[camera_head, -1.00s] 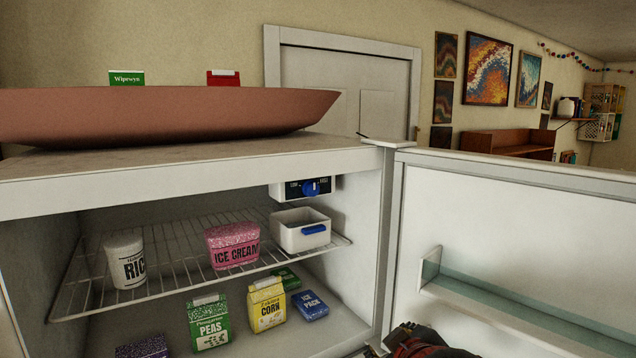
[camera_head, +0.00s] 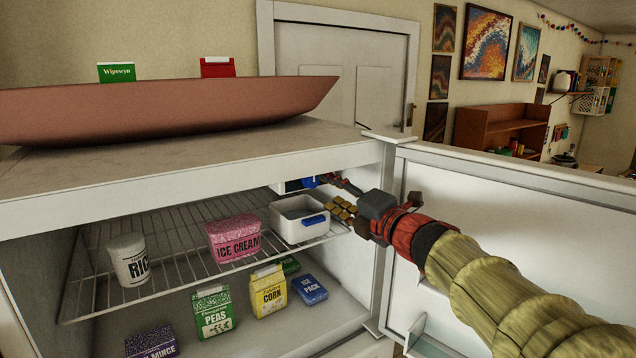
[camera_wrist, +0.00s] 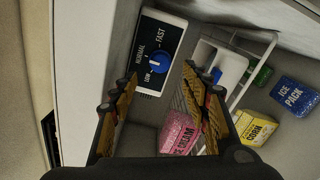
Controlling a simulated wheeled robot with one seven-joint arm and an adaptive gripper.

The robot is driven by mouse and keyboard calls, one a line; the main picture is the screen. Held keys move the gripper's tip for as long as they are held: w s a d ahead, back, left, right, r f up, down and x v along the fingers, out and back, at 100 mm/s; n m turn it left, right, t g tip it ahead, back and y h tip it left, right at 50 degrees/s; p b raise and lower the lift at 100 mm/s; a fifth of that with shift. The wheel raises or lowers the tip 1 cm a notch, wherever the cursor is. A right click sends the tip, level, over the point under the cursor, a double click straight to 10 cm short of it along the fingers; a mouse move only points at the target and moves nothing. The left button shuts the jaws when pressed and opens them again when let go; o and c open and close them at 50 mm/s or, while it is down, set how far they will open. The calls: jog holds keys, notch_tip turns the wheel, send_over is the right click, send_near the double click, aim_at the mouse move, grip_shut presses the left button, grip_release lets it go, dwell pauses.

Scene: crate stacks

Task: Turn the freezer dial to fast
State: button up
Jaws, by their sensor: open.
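The freezer dial (camera_wrist: 157,63) is a round blue knob on a white control box, with LOW, NORMAL and FAST printed around it. Its white mark seems to point to the NORMAL side, though it is small. In the wrist view, my gripper (camera_wrist: 161,77) is open and empty. Its fingers are spread to either side of the dial's line, with the knob ahead of the tips. I cannot tell how close they are; no contact shows.
A white bin (camera_head: 297,232) and an ice cream tub (camera_head: 234,240) stand on the wire shelf (camera_head: 185,268) near the dial. A rice tub (camera_head: 129,262) is further left. Frozen boxes lie below. The open door (camera_head: 510,220) is at the right.

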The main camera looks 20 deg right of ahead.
aim_at(314, 183)
jog(key=x, duration=0.6)
jog(key=shift+w+a, duration=0.1)
jog(key=shift+w, duration=0.25)
jog(key=shift+c, duration=0.9)
jog(key=c, duration=1)
